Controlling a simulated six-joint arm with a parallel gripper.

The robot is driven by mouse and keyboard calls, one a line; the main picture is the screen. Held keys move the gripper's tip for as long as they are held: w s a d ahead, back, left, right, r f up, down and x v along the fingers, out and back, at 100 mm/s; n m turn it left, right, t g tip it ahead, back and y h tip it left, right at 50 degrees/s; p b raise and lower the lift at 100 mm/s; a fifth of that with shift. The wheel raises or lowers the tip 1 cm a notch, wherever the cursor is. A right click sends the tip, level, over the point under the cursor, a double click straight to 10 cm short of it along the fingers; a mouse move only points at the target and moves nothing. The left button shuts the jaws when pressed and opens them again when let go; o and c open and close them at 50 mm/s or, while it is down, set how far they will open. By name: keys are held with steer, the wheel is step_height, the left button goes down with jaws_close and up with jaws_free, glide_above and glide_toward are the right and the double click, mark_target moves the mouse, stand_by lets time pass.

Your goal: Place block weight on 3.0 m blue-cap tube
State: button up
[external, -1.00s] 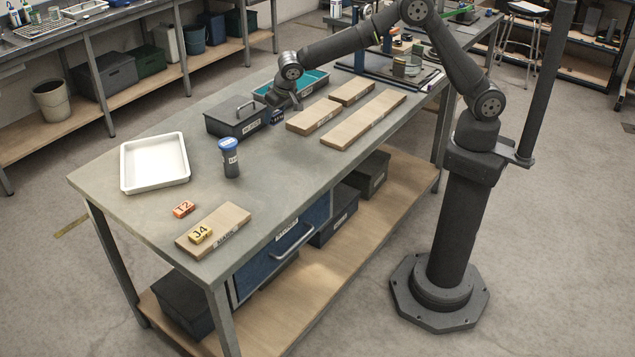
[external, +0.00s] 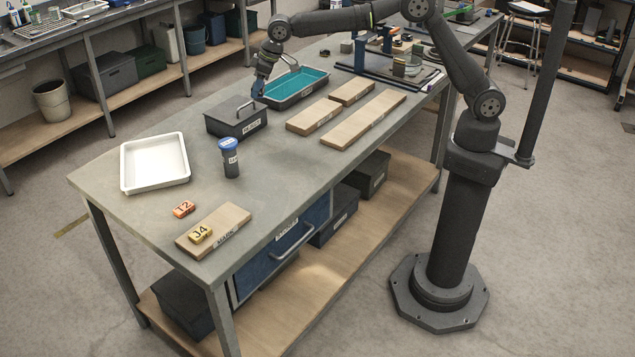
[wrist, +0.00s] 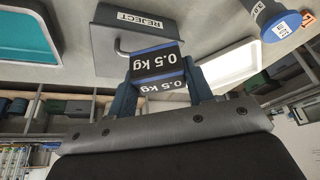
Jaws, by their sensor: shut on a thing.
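My gripper (external: 261,78) is shut on a dark block weight with blue edges, marked 0.5 kg. The weight (wrist: 157,66) sits between the two blue fingers in the wrist view, and shows small in the external view (external: 258,91). My gripper holds it up near the back right end of the dark REJECT box. The blue-cap tube (external: 230,158) stands upright on the bench, in front of and left of that box, apart from my gripper. In the wrist view the tube (wrist: 279,22) is at the upper right; its label is only partly readable.
The dark REJECT box (external: 236,123) with a raised handle lies between my gripper and the tube. A teal-lined tray (external: 297,87) is right of my gripper. A white tray (external: 155,163), an orange T2 block (external: 184,209) and wooden boards (external: 363,119) lie around. Bench around the tube is clear.

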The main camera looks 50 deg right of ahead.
steer(key=s+a+r+n+g+y, duration=0.1)
steer(key=s+a+r+n+g, duration=0.1)
steer(key=a+r+n, duration=0.5)
glide_above(223, 144)
steer(key=d, duration=0.2)
steer(key=shift+y, duration=0.3)
steer(key=f, duration=0.8)
steer(key=shift+s+a, duration=0.2)
steer(key=shift+a, duration=0.05)
steer(key=shift+f, duration=1.95)
steer(key=shift+f, duration=0.15)
steer(key=o, duration=1.3)
steer(key=shift+f, duration=0.1)
steer(key=shift+o, duration=0.2)
steer(key=v, duration=1.2)
steer(key=shift+r, duration=0.2)
